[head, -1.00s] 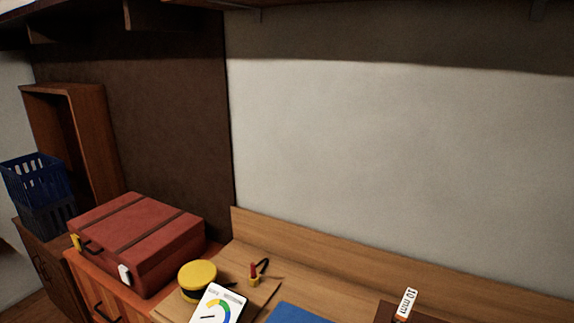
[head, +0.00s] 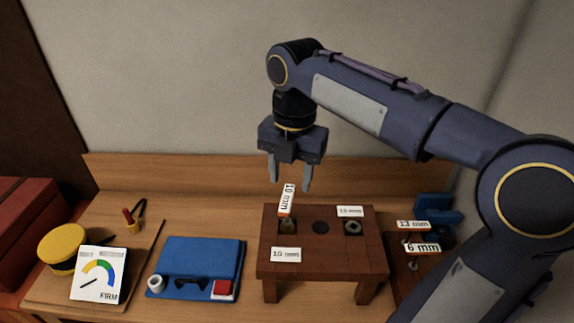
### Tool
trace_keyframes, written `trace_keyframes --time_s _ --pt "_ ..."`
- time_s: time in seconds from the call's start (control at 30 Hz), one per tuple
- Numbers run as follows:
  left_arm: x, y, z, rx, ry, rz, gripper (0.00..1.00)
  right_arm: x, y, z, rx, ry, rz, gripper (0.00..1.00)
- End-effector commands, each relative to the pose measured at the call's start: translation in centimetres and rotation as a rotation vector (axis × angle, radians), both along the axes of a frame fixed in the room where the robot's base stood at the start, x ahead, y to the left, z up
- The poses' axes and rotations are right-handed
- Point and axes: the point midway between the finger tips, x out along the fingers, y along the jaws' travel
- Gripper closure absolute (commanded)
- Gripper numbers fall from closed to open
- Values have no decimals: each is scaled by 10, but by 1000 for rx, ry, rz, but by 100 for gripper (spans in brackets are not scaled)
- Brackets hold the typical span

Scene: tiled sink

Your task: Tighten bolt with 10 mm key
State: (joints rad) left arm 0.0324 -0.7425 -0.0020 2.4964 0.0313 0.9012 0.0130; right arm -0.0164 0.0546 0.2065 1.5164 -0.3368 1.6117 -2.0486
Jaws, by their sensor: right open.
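A brown wooden block on legs (head: 320,266) stands on the bench, with a 10 mm label (head: 286,254) on it. I cannot tell whether this is the key seated on a bolt. A grey bolt head (head: 353,228) sits at the right socket, by a small label (head: 350,211). My right gripper (head: 290,186) is open and empty, pointing down above and behind the 10 mm tag. My left gripper is out of view.
Tags reading 13 mm (head: 413,225) and 6 mm (head: 422,248) stand at the right, partly behind my right arm. A wall closes the back.

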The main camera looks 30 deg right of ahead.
Motion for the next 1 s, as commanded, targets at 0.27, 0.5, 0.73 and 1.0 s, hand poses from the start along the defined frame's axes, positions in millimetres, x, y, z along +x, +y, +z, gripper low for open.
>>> trace_keyframes --time_s 0.27,0.5,0.73,1.0 --pt "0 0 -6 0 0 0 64 15 0 0 -27 32 204 53" --pt "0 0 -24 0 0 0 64 14 0 -17 -27 30 201 53" --pt "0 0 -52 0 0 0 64 14 0 -44 -26 29 199 53" --pt "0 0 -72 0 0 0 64 14 0 -72 -26 29 199 53"
